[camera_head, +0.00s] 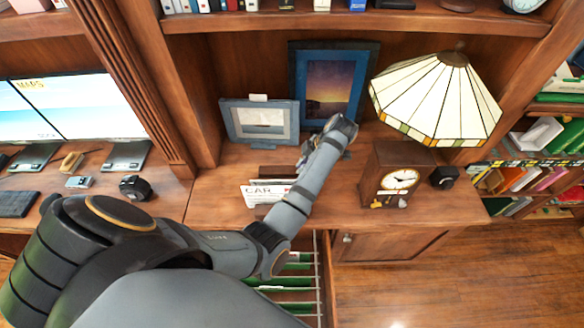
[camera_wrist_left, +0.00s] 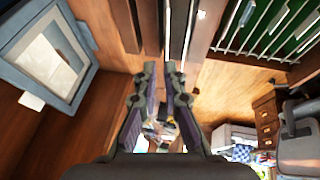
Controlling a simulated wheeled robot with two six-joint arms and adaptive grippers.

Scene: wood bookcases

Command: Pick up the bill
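White printed papers (camera_head: 262,192), one with the letters "CAR", stand in a wooden letter holder (camera_head: 278,171) on the desk; I cannot tell which is the bill. My left arm reaches across in front of the desk, and its gripper (camera_head: 307,155) is just behind the holder's right part, partly hidden by the arm. In the left wrist view the left fingertips (camera_wrist_left: 160,68) are close together at the holder's slats (camera_wrist_left: 206,28), by thin white paper edges (camera_wrist_left: 190,32). Whether they grip a paper is unclear. A grey and dark part at that view's right edge may be my right arm.
Behind the holder stand a grey picture frame (camera_head: 236,136) and a blue one (camera_head: 297,88). To the right are a wooden clock (camera_head: 383,160), a stained-glass lamp (camera_head: 435,100) and a small black object (camera_head: 444,177). An open drawer with green folders (camera_head: 295,283) is below the desk edge.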

